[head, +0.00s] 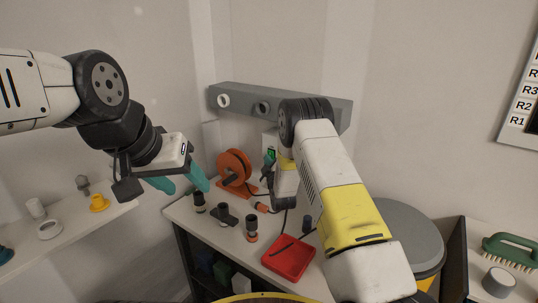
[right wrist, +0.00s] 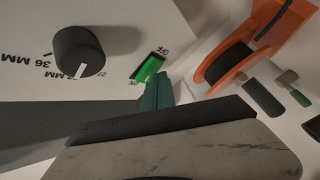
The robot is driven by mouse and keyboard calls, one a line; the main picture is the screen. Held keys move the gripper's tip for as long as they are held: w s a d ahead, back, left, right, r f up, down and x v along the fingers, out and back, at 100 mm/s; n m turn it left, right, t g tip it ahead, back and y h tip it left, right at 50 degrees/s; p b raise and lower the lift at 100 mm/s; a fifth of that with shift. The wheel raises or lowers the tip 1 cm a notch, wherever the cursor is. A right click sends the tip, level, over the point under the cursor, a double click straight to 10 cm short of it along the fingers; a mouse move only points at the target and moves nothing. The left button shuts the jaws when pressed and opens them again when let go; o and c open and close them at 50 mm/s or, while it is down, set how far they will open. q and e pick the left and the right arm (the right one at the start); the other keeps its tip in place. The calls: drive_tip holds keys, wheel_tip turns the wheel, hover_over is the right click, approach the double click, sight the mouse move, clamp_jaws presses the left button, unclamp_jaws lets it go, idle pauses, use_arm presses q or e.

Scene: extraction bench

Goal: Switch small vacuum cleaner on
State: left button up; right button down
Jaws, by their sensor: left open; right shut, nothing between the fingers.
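The small vacuum cleaner is a pale box (head: 269,138) at the back of the bench, mostly hidden behind my right arm. In the right wrist view its pale front panel (right wrist: 105,18) has a black knob (right wrist: 78,51) with MM markings and a bright green rocker switch (right wrist: 149,68). My right gripper (right wrist: 157,90) is shut and empty, its teal fingertips at the lower edge of the switch; I cannot tell if they touch. In the head view it (head: 268,163) is in front of the panel. My left gripper (head: 183,182) is open and empty, left of the bench.
An orange reel (head: 234,166) stands left of the vacuum. Dark cylinders (head: 251,228) and a red tray (head: 289,257) are in front. A grey rail (head: 240,101) hangs above. A grey round lid (head: 405,232) is at right. A shelf (head: 75,232) is at left.

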drive_tip(key=shift+w+d+r, duration=0.4)
drive_tip(key=shift+w+d, duration=0.05)
drive_tip(key=shift+d, duration=0.25)
idle(0.6)
drive_tip(key=shift+s+a, duration=0.1)
drive_tip(key=shift+s+a+f, duration=0.1)
drive_tip(key=shift+a+f, duration=0.05)
drive_tip(key=shift+s+a+f, duration=0.2)
drive_tip(key=shift+s+a, duration=0.4)
drive_tip(key=shift+s, duration=0.15)
drive_tip(key=shift+s+a+f, duration=0.25)
drive_tip(key=shift+s+a, duration=0.3)
drive_tip(key=shift+s, duration=0.15)
drive_tip(key=shift+s+a+f, duration=0.2)
drive_tip(key=shift+s+a, duration=0.4)
drive_tip(key=shift+s, duration=0.15)
